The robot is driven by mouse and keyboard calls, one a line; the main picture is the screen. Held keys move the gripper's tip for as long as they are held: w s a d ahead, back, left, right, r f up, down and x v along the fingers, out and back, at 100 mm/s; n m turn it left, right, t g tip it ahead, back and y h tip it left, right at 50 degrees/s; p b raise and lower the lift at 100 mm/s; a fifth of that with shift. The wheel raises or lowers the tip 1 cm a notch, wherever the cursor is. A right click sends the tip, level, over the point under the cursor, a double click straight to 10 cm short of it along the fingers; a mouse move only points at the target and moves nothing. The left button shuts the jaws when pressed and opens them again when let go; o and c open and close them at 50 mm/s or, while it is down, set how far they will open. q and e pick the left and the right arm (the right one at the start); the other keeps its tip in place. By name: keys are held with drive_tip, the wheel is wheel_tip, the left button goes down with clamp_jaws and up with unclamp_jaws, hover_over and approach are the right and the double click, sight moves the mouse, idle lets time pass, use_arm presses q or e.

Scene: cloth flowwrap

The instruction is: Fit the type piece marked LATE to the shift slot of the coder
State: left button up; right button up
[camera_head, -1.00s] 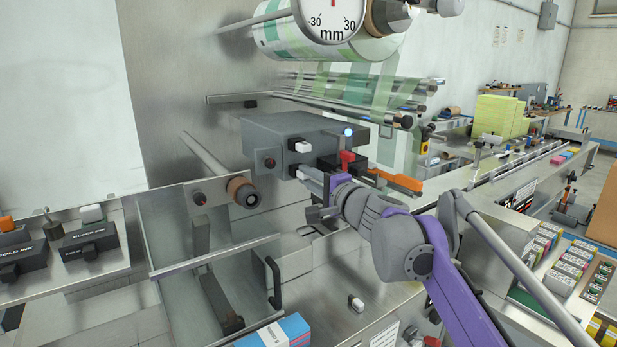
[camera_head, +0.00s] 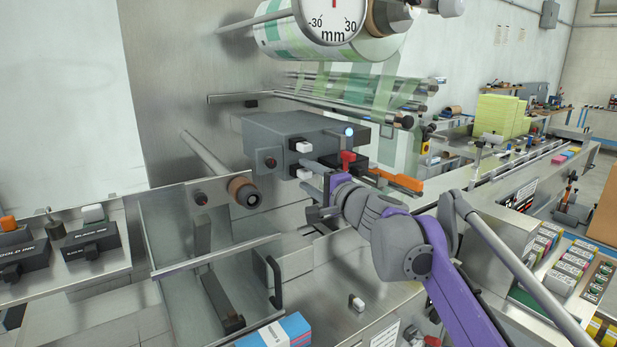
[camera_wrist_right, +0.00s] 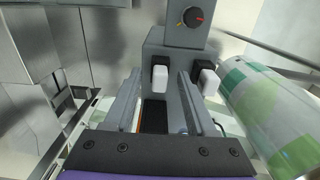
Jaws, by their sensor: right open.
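The coder (camera_head: 290,130) is a grey box on the steel machine wall, with two small white-faced pieces on black holders on its front. The upper white piece (camera_head: 304,147) and the lower white piece (camera_head: 304,173) show no readable marking. My right gripper (camera_head: 312,188) is open in front of the coder, beside the lower piece. In the right wrist view, one white piece (camera_wrist_right: 160,78) lies ahead between the lines of my open fingers (camera_wrist_right: 160,90), and the other (camera_wrist_right: 208,82) is to the right. A loose white-and-dark piece (camera_head: 357,302) lies on the steel deck. My left gripper is out of view.
A roller (camera_head: 243,191) sticks out at left. Coloured boxes (camera_head: 565,272) are at right.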

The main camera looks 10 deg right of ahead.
drive_tip(key=v, duration=1)
drive_tip(key=s+a+f+n+g, duration=0.45)
drive_tip(key=s+f, duration=0.35)
drive_tip(key=f, duration=0.4)
drive_tip(key=s+a+f+n+g, duration=0.45)
drive_tip(key=s+f, duration=0.35)
drive_tip(key=f, duration=0.4)
drive_tip(key=s+d+f+n+g+h, duration=0.1)
drive_tip(key=s+d+f+n+h, duration=0.1)
drive_tip(key=s+f, duration=0.4)
drive_tip(key=s+d+f+n+g+h+p, duration=0.1)
drive_tip(key=s+d+f+n+h, duration=0.2)
drive_tip(key=s+f, duration=0.4)
wheel_tip(320, 180, down, 3)
drive_tip(key=shift+d+g+h, duration=0.3)
drive_tip(key=shift+d+h, duration=0.3)
drive_tip(key=shift+d, duration=0.45)
